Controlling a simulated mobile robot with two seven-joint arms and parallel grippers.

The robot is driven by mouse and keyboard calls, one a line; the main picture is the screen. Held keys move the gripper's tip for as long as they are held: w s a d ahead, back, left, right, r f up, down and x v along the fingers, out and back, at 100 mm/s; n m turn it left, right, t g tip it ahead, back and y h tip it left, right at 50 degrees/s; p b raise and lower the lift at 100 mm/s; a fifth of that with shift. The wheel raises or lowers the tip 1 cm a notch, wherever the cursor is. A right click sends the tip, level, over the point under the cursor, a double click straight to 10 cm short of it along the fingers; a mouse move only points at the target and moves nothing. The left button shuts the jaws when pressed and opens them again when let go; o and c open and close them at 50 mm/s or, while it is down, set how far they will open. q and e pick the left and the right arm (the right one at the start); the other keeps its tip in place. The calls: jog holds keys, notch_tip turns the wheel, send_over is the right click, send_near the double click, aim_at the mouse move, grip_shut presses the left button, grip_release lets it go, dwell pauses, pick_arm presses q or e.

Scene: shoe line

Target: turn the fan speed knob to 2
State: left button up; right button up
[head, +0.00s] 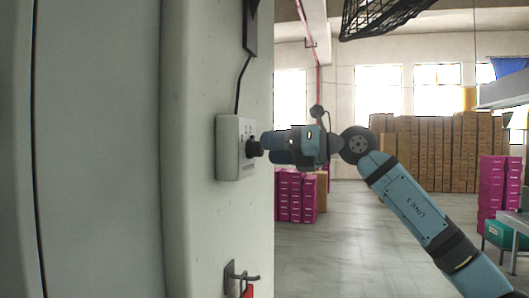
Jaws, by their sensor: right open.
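The fan speed control is a pale box (229,148) mounted on the side of a white column, with small markings above the knob. A dark knob (251,148) sticks out from its right-hand face. My right gripper (259,147) is level with the knob and right up against it, coming from the right; its fingers are too small and dark to make out, and I cannot tell whether they touch the knob. The gripper is open. The knob's pointer and setting are not readable. My left gripper is not in view.
A dark cable (242,84) runs from a dark fixture (251,27) down to the box. A hook (241,277) with a red item juts from the column below. Pink boxes (296,197) and stacked brown cartons (438,152) stand farther back. The floor (345,240) between is clear.

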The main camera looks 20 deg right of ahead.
jog(key=b+v, duration=0.2)
jog(key=v, duration=0.9)
jog(key=shift+s, duration=0.2)
jog(key=shift+d, duration=0.15)
